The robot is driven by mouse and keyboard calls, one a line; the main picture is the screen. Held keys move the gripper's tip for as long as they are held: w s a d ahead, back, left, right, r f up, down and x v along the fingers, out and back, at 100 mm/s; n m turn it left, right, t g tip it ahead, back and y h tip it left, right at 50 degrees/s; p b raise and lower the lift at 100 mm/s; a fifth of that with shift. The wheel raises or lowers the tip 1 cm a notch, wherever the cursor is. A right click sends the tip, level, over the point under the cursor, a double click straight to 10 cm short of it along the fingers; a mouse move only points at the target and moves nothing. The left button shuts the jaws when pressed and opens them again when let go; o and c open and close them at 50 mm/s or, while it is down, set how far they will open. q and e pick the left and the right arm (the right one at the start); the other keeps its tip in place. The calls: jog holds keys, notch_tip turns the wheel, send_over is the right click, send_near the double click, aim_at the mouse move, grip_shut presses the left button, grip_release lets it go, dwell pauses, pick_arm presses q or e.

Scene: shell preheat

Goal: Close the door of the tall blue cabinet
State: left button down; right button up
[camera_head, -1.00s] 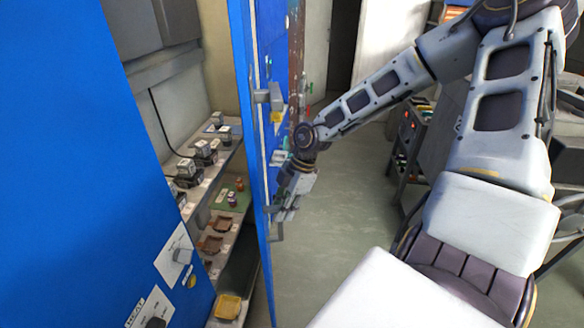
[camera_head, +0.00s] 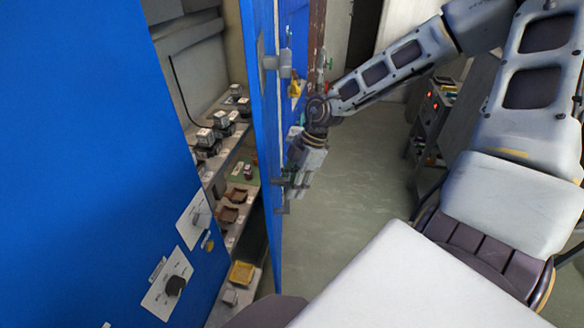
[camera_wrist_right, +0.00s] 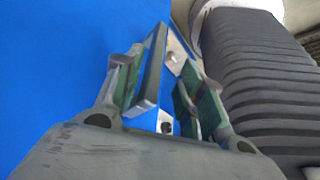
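The tall blue cabinet (camera_head: 90,150) fills the left of the head view. Its blue door (camera_head: 262,110) stands ajar, seen nearly edge-on, with a gap to the cabinet front. My right gripper (camera_head: 297,192) is at the door's outer side, low on it. In the right wrist view, my right gripper (camera_wrist_right: 160,100) has its green-padded fingers apart on either side of a metal handle bar (camera_wrist_right: 152,72), in front of the blue door face (camera_wrist_right: 60,60). Gaps show beside the bar; firm contact cannot be made out. My left gripper is out of view.
Inside the cabinet, shelves hold several small dark devices (camera_head: 206,140), brown pieces (camera_head: 229,215) and a yellow tray (camera_head: 242,273). Open floor (camera_head: 345,190) lies right of the door; a dark equipment rack (camera_head: 430,115) stands beyond.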

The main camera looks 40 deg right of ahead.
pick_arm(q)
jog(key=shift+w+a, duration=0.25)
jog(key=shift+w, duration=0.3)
pick_arm(e)
jog(key=v, duration=1.2)
jog(key=shift+d, duration=0.15)
dwell(0.4)
jog(key=shift+c, duration=0.3)
